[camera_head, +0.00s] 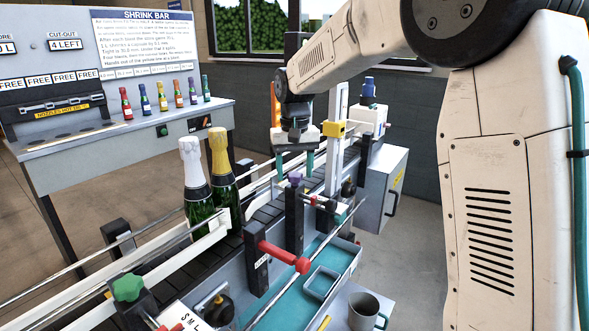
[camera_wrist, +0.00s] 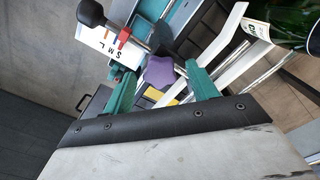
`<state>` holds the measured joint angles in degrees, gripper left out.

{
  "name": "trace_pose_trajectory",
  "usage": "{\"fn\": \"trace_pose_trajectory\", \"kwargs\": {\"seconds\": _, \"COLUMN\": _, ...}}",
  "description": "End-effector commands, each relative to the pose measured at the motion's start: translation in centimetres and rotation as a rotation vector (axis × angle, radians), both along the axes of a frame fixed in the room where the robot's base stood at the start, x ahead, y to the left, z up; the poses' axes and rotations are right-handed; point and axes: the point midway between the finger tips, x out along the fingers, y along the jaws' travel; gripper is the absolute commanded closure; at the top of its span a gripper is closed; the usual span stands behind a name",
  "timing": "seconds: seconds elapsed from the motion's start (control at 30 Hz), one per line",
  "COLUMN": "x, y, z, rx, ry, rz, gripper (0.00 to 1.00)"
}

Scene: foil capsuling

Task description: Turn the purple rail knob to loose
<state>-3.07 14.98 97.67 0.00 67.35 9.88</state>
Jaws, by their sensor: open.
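The purple rail knob (camera_head: 296,179) tops a dark post beside the conveyor in the head view. In the wrist view the purple knob (camera_wrist: 161,73) shows as a lobed star shape. My gripper (camera_head: 293,170) points down just above and around the knob, its two teal fingers apart. In the wrist view one finger (camera_wrist: 122,94) is left of the knob and the other (camera_wrist: 202,82) is right of it, with gaps on both sides. Nothing is gripped. Whether the fingertips reach down to the knob's height, I cannot tell. A small S M L plate (camera_wrist: 108,50) with a red pointer lies beside the knob.
Two bottles, white-topped (camera_head: 195,180) and gold-topped (camera_head: 221,170), stand on the conveyor. A red-handled lever (camera_head: 285,256), a green knob (camera_head: 128,288) and a mug (camera_head: 364,311) are nearer the front. A white column with a yellow block (camera_head: 334,129) stands close right of my gripper.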

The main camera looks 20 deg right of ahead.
Motion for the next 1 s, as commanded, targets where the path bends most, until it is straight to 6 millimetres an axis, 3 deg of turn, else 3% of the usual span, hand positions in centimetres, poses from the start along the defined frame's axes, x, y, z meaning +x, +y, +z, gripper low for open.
{"fn": "trace_pose_trajectory", "kwargs": {"seconds": 0.13, "x": 0.00, "y": 0.01, "z": 0.01, "rx": 0.000, "ry": 0.000, "rz": 0.000, "gripper": 0.42}}
{"fn": "trace_pose_trajectory", "kwargs": {"seconds": 0.17, "x": 0.00, "y": 0.01, "z": 0.01, "rx": 0.000, "ry": 0.000, "rz": 0.000, "gripper": 0.48}}
{"fn": "trace_pose_trajectory", "kwargs": {"seconds": 0.3, "x": 0.00, "y": 0.01, "z": 0.02, "rx": 0.000, "ry": 0.000, "rz": 0.000, "gripper": 0.86}}
{"fn": "trace_pose_trajectory", "kwargs": {"seconds": 0.67, "x": -0.01, "y": 0.01, "z": 0.03, "rx": 0.000, "ry": 0.000, "rz": 0.036, "gripper": 0.87}}
{"fn": "trace_pose_trajectory", "kwargs": {"seconds": 1.0, "x": 0.00, "y": 0.01, "z": 0.05, "rx": 0.000, "ry": 0.000, "rz": 0.252, "gripper": 0.87}}
